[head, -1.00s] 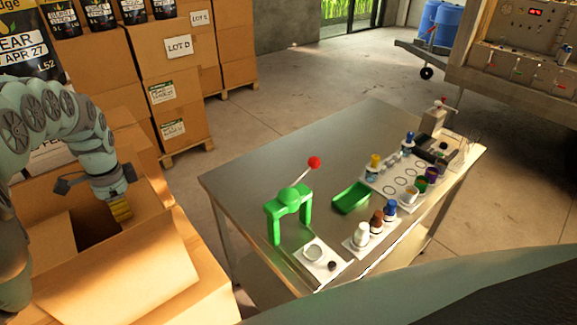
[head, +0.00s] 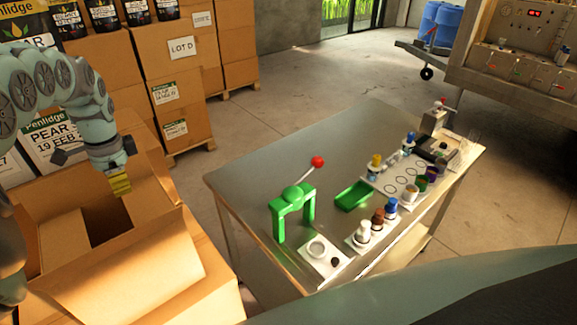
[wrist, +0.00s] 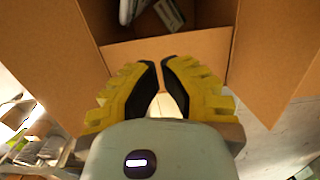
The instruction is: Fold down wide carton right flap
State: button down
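The open brown carton (head: 205,290) is at the lower left of the head view. A broad flap (head: 130,270) slopes on its near side. Another flap (head: 155,165) stands raised behind my gripper. My gripper (head: 121,184), with yellow fingers, hangs over the dark opening. In the wrist view my gripper (wrist: 158,66) has its fingertips nearly together, with nothing visible between them. Flaps stand to the left (wrist: 50,60) and right (wrist: 278,50), and a packet (wrist: 168,12) shows inside. Contact with a flap cannot be told.
A steel table (head: 300,150) to the right holds a green press (head: 293,207), a green tray (head: 354,195) and several small bottles. Stacked cartons (head: 165,60) and pouches stand behind.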

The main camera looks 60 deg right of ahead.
notch_tip(320, 180, up, 8)
jog(key=b, duration=0.2)
jog(key=shift+r, duration=0.15)
jog(key=shift+s, duration=0.1)
